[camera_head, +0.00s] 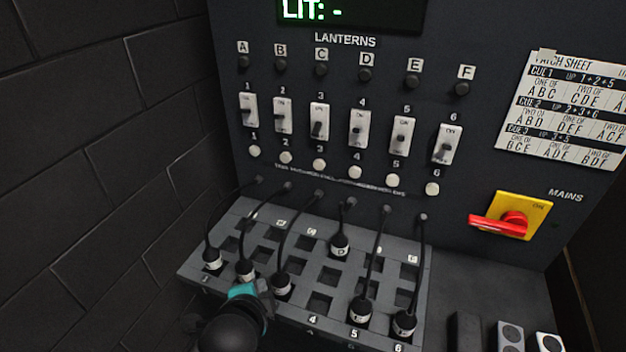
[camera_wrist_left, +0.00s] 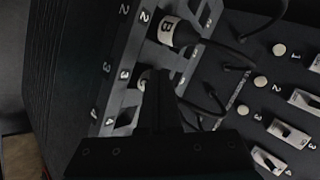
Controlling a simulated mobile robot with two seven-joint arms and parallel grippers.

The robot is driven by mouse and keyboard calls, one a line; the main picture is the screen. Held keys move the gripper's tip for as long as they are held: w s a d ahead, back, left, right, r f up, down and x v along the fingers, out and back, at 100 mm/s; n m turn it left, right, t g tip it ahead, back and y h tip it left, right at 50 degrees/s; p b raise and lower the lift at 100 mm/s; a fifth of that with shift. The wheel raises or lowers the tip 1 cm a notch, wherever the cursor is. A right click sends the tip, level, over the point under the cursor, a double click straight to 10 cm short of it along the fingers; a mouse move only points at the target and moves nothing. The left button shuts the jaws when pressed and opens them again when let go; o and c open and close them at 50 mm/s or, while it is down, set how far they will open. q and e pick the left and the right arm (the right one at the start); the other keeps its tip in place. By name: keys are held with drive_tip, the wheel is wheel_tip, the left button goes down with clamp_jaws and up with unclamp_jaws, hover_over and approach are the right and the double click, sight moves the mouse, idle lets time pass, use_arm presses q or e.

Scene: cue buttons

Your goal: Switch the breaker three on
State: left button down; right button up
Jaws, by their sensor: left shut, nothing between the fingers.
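Breaker three (camera_head: 320,122) is a white plate with a dark toggle on the panel, in the row under the lanterns. Its toggle sits towards the lower end, away from the ON mark at the top. A round white button (camera_head: 319,165) is below it. My left gripper (camera_head: 245,290) is low over the front of the patch board, below and to the left of the breaker, and apart from it. In the left wrist view the dark fingers (camera_wrist_left: 158,90) are shut and empty, in front of a plug near the number 3. Breaker three also shows there (camera_wrist_left: 292,136). My right gripper is not in view.
Several cabled plugs stand in the grey patch board (camera_head: 322,303), including the B plug (camera_wrist_left: 168,30). The yellow mains plate (camera_head: 537,212) with a red handle is at right, below a patch sheet (camera_head: 560,110). The display (camera_head: 350,12) reads "LIT: -". A brick wall (camera_head: 90,150) is left.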

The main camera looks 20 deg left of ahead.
use_arm(q)
drive_tip(key=w+a+r+m+t, duration=0.1)
drive_tip(key=w+r+m+t, duration=0.1)
drive_tip(key=w+r+m, duration=0.15)
drive_tip(key=m+t+h, duration=0.4)
drive_tip(key=m+t, duration=0.4)
drive_tip(key=m, duration=1.4)
approach(322, 145)
drive_tip(key=shift+s+f+n, duration=0.15)
drive_tip(key=shift+s, duration=0.8)
drive_tip(key=shift+s+f+n, duration=0.1)
drive_tip(key=shift+s+f, duration=0.05)
drive_tip(key=shift+s, duration=0.85)
drive_tip(key=w, duration=0.6)
drive_tip(key=w+r, duration=0.1)
drive_tip(key=w, duration=0.2)
drive_tip(key=shift+w+d, duration=0.1)
drive_tip(key=shift+w, duration=0.1)
drive_tip(key=shift+w+r+p, duration=0.2)
drive_tip(key=shift+w+p, duration=0.1)
drive_tip(key=shift+p, duration=0.2)
drive_tip(key=shift+s+r+p, duration=0.4)
drive_tip(key=shift+r+p, duration=0.25)
drive_tip(key=shift+r, duration=0.15)
drive_tip(key=shift+s+r+p, duration=0.4)
drive_tip(key=shift+r+p, duration=0.25)
drive_tip(key=shift+r, duration=0.1)
